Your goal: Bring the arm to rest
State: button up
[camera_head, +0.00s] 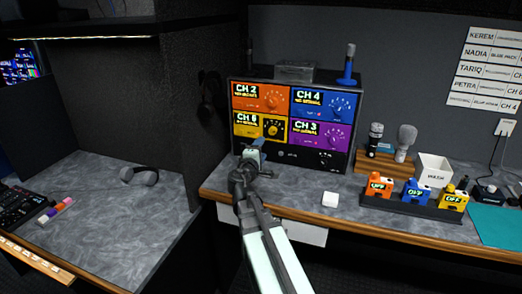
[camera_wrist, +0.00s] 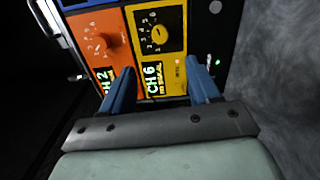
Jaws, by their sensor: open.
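My arm reaches up from the bottom of the head view, and my gripper (camera_head: 252,152) is in front of the lower left of the receiver rack (camera_head: 290,158). In the wrist view my gripper (camera_wrist: 163,88) shows two blue fingers spread apart with nothing between them. I cannot tell the exact gap between the fingertips and the rack face.
A white block (camera_head: 330,199) lies on the counter right of my arm. Farther right are a dark tray (camera_head: 405,209) with orange, blue and yellow packs, a white box (camera_head: 434,169) and a teal mat (camera_head: 498,226). A partition stands at left. The left desk (camera_head: 115,200) has bare room.

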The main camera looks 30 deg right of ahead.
jog(key=a+f+n+g+y, duration=0.1)
jog(key=a+f+y, duration=0.3)
jog(key=a+f, duration=0.65)
jog(key=a+f+y, duration=0.3)
jog(key=a+f, duration=0.5)
jog(key=a, duration=0.6)
jog(key=s+d+f+m+g, duration=0.25)
jog(key=s+f, duration=0.35)
jog(key=f, duration=0.3)
jog(key=s+d+f+m+g+y, duration=0.1)
jog(key=s+f+g, duration=0.3)
jog(key=s+f, duration=0.45)
jog(key=s+d+f+m+g, duration=0.1)
jog(key=s+f+m+g, duration=0.3)
jog(key=f, duration=0.7)
jog(key=s+a+f+m+g+y, duration=0.1)
jog(key=s+f, duration=0.3)
jog(key=s, duration=0.6)
jog(key=s+f+m+g+y, duration=0.1)
jog(key=s+f+g, duration=0.3)
jog(key=s, duration=0.7)
jog(key=s+a+f+m+g+y, duration=0.1)
jog(key=s+f+g+y, duration=0.1)
jog(key=s, duration=0.8)
notch_tip(320, 180, down, 3)
jog(key=shift+s+a+r+g+y, duration=0.1)
jog(key=shift+s+a+g+y, duration=0.25)
jog(key=shift+g, duration=0.2)
jog(key=shift+c, duration=0.3)
